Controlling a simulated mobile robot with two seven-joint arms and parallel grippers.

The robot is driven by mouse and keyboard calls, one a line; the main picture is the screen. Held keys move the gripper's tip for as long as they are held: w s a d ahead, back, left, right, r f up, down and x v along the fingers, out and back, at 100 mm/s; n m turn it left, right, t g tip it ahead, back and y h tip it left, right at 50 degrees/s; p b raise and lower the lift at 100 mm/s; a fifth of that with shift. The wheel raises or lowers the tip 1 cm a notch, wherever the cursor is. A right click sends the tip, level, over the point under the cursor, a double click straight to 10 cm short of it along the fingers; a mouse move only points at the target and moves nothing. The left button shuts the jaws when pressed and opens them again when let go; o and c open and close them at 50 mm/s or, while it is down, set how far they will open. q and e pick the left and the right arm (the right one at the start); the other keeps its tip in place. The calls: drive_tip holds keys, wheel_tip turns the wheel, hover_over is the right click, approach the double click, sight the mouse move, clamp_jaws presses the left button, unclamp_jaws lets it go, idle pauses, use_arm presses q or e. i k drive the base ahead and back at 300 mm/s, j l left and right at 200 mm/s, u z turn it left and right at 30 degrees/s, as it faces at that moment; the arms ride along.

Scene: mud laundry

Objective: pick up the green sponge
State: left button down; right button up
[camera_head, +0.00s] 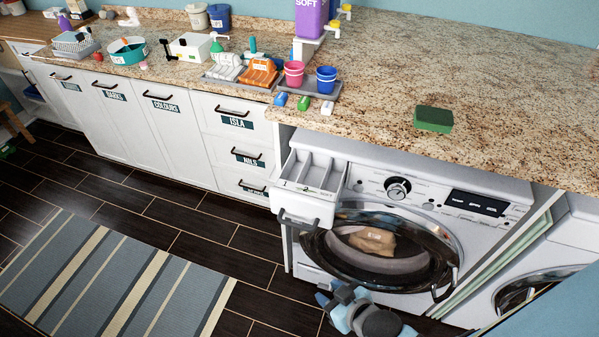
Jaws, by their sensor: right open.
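The green sponge (433,121) lies flat on the speckled stone counter, above the washing machine, a little back from the front edge. It has a dark green top and brighter green sides. My right gripper (331,294) is at the bottom of the head view, low in front of the washing machine, well below and to the left of the sponge. It is open, and I see nothing held in it. My left gripper is not in view.
The counter (500,90) around the sponge is clear. A tray with pink (294,74) and blue (326,80) cups stands to its left. Below, the washing machine's detergent drawer (310,180) is pulled out, and its round door (380,250) has a tan item behind it.

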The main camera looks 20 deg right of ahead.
sight(428, 118)
drive_tip(key=z, duration=0.7)
